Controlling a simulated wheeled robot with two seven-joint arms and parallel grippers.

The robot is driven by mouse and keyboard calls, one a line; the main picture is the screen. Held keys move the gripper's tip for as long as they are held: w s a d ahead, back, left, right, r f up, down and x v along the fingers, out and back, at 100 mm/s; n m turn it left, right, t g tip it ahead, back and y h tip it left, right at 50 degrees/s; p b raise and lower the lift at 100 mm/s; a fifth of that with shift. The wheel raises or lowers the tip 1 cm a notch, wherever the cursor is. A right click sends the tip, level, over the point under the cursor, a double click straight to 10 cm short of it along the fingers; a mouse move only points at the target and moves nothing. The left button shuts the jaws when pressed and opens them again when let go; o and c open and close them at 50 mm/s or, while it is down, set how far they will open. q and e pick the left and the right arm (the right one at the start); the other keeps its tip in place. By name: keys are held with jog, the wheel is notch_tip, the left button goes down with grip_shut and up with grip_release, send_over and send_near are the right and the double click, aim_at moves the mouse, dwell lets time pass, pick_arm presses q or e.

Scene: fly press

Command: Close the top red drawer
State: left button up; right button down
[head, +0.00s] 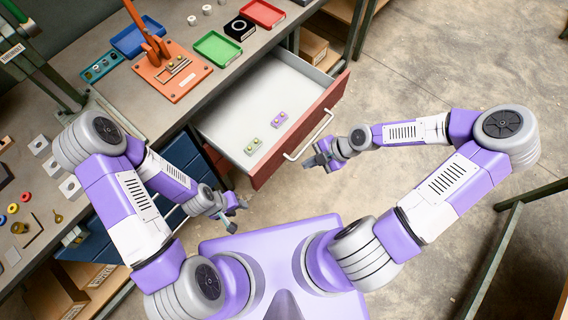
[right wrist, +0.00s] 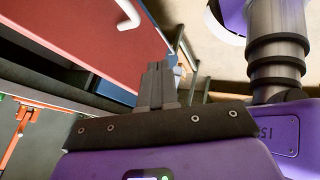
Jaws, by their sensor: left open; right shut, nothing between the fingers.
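The top red drawer (head: 318,125) stands pulled out from the workbench, with a white inside and a pale bar handle (head: 309,136) on its front. Two small blocks, one purple (head: 279,118) and one pale green (head: 253,146), lie in it. My right gripper (head: 318,161) is shut and empty, just in front of the drawer front near the handle, apart from it as far as I can tell. In the right wrist view its shut fingers (right wrist: 158,84) show below the red front (right wrist: 105,40) and the handle (right wrist: 128,14). My left gripper (head: 233,213) is open and empty, left of the drawer near the blue drawers.
Blue drawers (head: 185,155) are left of the red drawer. A green-legged table frame (head: 510,215) stands at right.

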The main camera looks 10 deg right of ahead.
jog(key=shift+n, duration=0.8)
jog(key=shift+w+a+f+b, duration=0.75)
jog(key=shift+a+f+b, duration=0.45)
jog(key=shift+f+b, duration=0.1)
jog(key=shift+w+a+f+b, duration=0.8)
jog(key=shift+a+f+b, duration=0.4)
jog(key=shift+f, duration=0.15)
jog(key=shift+w+a+f+b, duration=0.75)
jog(key=shift+a+f+b, duration=0.45)
jog(key=shift+f+b, duration=0.1)
jog(key=shift+w, duration=0.1)
